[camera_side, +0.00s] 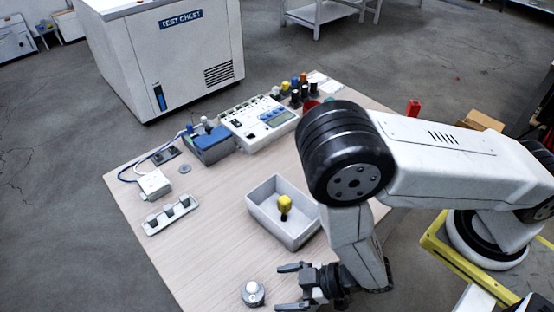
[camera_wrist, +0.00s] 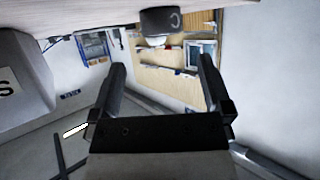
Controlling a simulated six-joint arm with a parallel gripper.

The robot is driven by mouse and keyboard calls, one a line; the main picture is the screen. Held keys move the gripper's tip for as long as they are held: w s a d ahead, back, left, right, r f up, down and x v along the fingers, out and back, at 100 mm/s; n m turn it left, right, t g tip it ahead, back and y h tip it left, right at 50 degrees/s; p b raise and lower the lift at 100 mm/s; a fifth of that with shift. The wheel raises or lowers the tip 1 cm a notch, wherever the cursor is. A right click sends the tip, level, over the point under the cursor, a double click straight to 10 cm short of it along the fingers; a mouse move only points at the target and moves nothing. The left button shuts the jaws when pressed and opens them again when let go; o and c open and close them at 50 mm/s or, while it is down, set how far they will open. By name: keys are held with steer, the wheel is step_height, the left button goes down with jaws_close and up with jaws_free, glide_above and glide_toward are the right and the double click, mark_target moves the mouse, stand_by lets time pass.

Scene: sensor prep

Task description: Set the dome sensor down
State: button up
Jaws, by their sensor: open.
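The dome sensor (camera_side: 253,293), a small grey round body with a pale dome top, stands upright near the front edge of the wooden table. My gripper (camera_side: 279,287) is open just to its right, fingers pointing left towards it, with nothing between them. In the wrist view, which is upside down, the sensor's dark base (camera_wrist: 160,20) meets the table surface at the top. It shows beyond the open fingers (camera_wrist: 162,64), apart from them.
A grey bin (camera_side: 262,207) holding a yellow-topped part stands behind my gripper. A white tray (camera_side: 171,216), a small white box (camera_side: 155,184), a blue device (camera_side: 209,145) and a meter (camera_side: 260,122) lie farther back. The table's left front (camera_side: 195,250) is clear.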

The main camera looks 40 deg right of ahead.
mark_target(256, 290)
steer(key=shift+w, duration=0.1)
steer(key=shift+w+a+r+n+g, duration=0.3)
steer(key=shift+w+a+g, duration=0.15)
steer(key=shift+g, duration=0.25)
steer(key=shift+w+a+r+n+g, duration=0.15)
steer(key=shift+w+r+n+g, duration=0.2)
steer(key=shift+g, duration=0.35)
steer(key=shift+w+r+n+g+h, duration=0.3)
steer(key=shift+r+n+g, duration=0.05)
steer(key=shift+n+g, duration=0.2)
steer(key=shift+w+d+r+n+g+h, duration=0.15)
steer(key=shift+d+r+n+g+h, duration=0.05)
steer(key=shift+d+n+g+h, duration=0.2)
steer(key=shift+x, duration=1.3)
steer(key=shift+s+x, duration=0.1)
steer(key=shift+x, duration=1.2)
steer(key=shift+s+x, duration=0.15)
steer(key=shift+x, duration=1.15)
